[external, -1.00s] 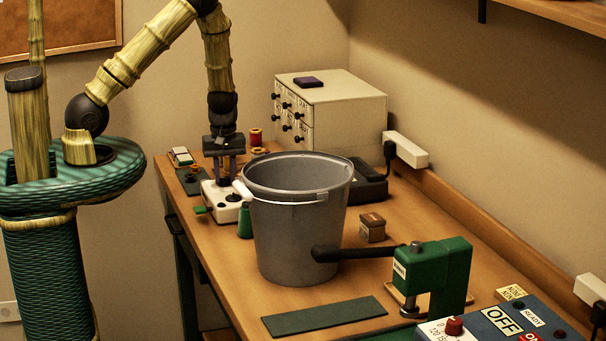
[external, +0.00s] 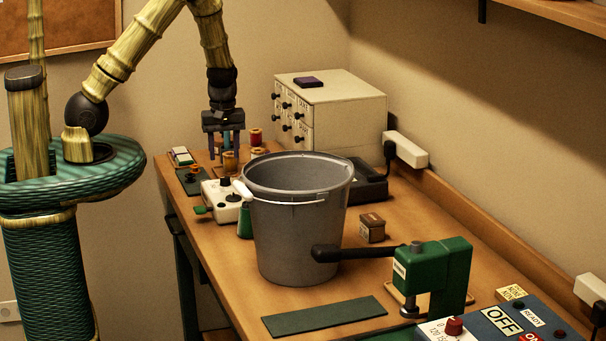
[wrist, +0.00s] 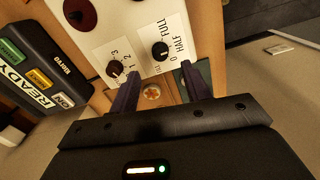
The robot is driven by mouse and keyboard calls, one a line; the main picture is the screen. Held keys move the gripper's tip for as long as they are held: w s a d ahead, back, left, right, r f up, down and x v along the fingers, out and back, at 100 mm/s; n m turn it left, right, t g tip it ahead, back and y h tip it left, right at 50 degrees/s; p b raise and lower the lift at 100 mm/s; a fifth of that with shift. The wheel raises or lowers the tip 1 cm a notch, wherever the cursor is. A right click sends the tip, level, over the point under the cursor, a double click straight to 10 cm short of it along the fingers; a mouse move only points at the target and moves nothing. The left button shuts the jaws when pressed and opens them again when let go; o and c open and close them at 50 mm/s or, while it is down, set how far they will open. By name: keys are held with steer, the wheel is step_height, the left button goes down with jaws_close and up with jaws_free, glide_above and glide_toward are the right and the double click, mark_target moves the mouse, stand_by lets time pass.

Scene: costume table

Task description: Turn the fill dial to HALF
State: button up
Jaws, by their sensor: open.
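The white box (external: 211,190) with dark dials sits at the far left part of the table, beside the grey bucket. In the wrist view the fill dial (wrist: 160,50) is a black knob on a white plate marked 0, HALF and FULL. A pale mark shows on the knob, but I cannot tell surely which label it points to. A second black dial (wrist: 116,69) marked 1, 2, 3 is to its left. My gripper (external: 225,153) is open and raised behind the box. In the wrist view its fingers (wrist: 156,92) are apart, with neither dial between them.
The grey bucket (external: 290,230) stands close to the right of the box. Thread spools (external: 256,137) stand behind it. A small drawer cabinet (external: 345,105) is at the back. A black READY box (wrist: 35,60) lies left in the wrist view.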

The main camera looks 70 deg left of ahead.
step_height(320, 180, up, 11)
steer(key=shift+f, duration=0.15)
stand_by(0.5)
steer(key=s+d+r+m+t, duration=0.2)
steer(key=s+d+m, duration=0.6)
steer(key=m, duration=0.8)
steer(key=d, duration=0.3)
steer(key=shift+s+d+r+t, duration=0.25)
steer(key=shift+d+r+t, duration=0.05)
steer(key=shift+r, duration=0.05)
steer(key=shift+w, duration=0.1)
stand_by(1.8)
